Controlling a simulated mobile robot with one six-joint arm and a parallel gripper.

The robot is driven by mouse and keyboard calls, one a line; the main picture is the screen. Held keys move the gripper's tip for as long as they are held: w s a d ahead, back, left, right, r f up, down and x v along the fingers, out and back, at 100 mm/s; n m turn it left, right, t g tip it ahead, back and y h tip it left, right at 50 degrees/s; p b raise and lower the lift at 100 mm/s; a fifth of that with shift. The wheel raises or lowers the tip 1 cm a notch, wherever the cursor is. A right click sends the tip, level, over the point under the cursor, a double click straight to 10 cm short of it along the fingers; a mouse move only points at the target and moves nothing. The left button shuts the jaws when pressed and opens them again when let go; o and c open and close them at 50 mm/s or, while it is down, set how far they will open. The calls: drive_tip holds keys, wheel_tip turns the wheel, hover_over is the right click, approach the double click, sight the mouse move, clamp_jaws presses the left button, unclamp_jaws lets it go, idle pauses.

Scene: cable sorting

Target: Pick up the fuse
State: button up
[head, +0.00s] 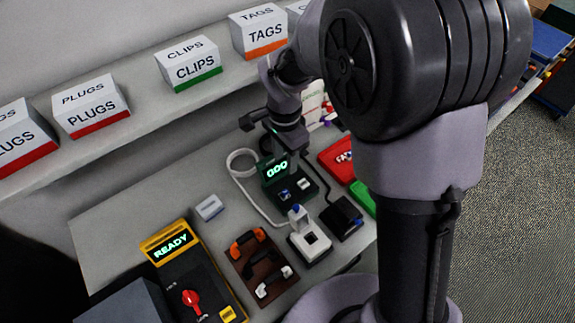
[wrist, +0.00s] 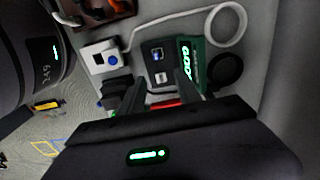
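I cannot pick out the fuse for certain. A black tester with a green lit display (head: 277,170) stands on the bench, with a small blue piece (head: 284,195) and a small white piece (head: 304,184) on its top. In the wrist view the same blue piece (wrist: 157,54) and white piece (wrist: 163,77) show ahead of my gripper. My gripper (wrist: 156,82) appears open, its two dark fingers apart, with nothing seen held between them. In the head view the gripper is mostly hidden behind my arm, above and behind the tester.
A brown tray (head: 240,266) holds orange, black and white connectors. A white unit (head: 312,246), a black box (head: 343,217), a yellow-black READY meter (head: 176,262) and a pale block (head: 209,207) stand nearby. A red box (head: 339,158) lies right. A white cable (head: 244,187) loops left of the tester.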

drive_tip(key=b, duration=0.2)
hover_over(285, 191)
drive_tip(key=f, duration=0.8)
drive_tip(key=shift+w+f, duration=0.25)
drive_tip(key=shift+w, duration=0.15)
drive_tip(key=f, duration=0.1)
drive_tip(key=f+b, duration=0.1)
drive_tip(key=f, duration=0.1)
drive_tip(key=s+f+b, duration=0.1)
drive_tip(key=f, duration=0.1)
drive_tip(key=shift+f, duration=0.2)
drive_tip(key=shift+r, duration=0.1)
drive_tip(key=shift+c, duration=0.4)
clamp_jaws()
